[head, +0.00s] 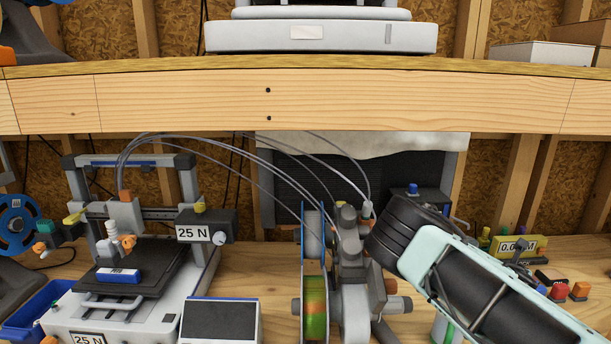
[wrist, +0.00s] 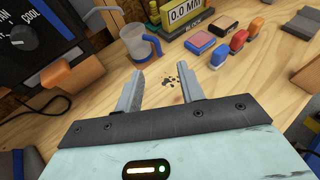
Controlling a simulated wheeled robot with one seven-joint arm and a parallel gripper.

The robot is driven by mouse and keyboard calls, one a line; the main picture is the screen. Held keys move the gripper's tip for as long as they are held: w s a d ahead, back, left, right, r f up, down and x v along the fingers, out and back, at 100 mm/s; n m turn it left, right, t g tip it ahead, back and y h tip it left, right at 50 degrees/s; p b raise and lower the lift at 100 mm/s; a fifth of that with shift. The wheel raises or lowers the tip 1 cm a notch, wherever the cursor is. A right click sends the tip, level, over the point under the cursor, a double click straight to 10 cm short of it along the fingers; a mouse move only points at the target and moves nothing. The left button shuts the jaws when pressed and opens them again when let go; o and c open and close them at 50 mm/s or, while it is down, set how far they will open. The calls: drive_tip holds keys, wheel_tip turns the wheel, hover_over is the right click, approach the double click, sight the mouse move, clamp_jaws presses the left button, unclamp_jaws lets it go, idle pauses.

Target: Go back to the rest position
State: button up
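My gripper (wrist: 160,72) shows in the wrist view with its two grey fingers apart and nothing between them. It is above the wooden bench top, with small dark specks on the wood beyond the fingers. In the head view my mint and black arm reaches in at the lower right. The fingers cannot be made out there. No object is held.
A printer (head: 130,270) stands left, with a spool unit (head: 315,300) at centre. A wooden shelf beam (head: 300,98) crosses above. A grey-blue jug (wrist: 139,47), a yellow gauge (wrist: 184,17) and coloured blocks (wrist: 219,55) stand beyond my fingers; a knobbed box (wrist: 35,45) is left.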

drive_tip(key=s+a+m+g+y, duration=0.1)
drive_tip(key=s+a+m+g, duration=0.3)
drive_tip(key=m, duration=0.5)
drive_tip(key=s+a+m+g+y, duration=0.2)
drive_tip(key=s+a+m, duration=0.2)
drive_tip(key=s+m, duration=0.35)
drive_tip(key=s+a+r+m+g+y, duration=0.2)
drive_tip(key=s+a+r+m+y, duration=0.3)
drive_tip(key=s+a+r+m, duration=0.9)
drive_tip(key=s+a+f+n+g+b, duration=0.1)
drive_tip(key=s+a+f+n+b, duration=0.2)
drive_tip(key=a, duration=0.8)
drive_tip(key=s+a+f+n+g+b, duration=0.1)
drive_tip(key=s+a+f+n+b, duration=0.3)
drive_tip(key=s+a, duration=0.6)
drive_tip(key=n+b, duration=0.2)
drive_tip(key=b, duration=0.1)
drive_tip(key=shift+s+a+f+g+y, duration=0.15)
drive_tip(key=shift+s+a+g+y, duration=0.15)
drive_tip(key=shift+a+g, duration=0.1)
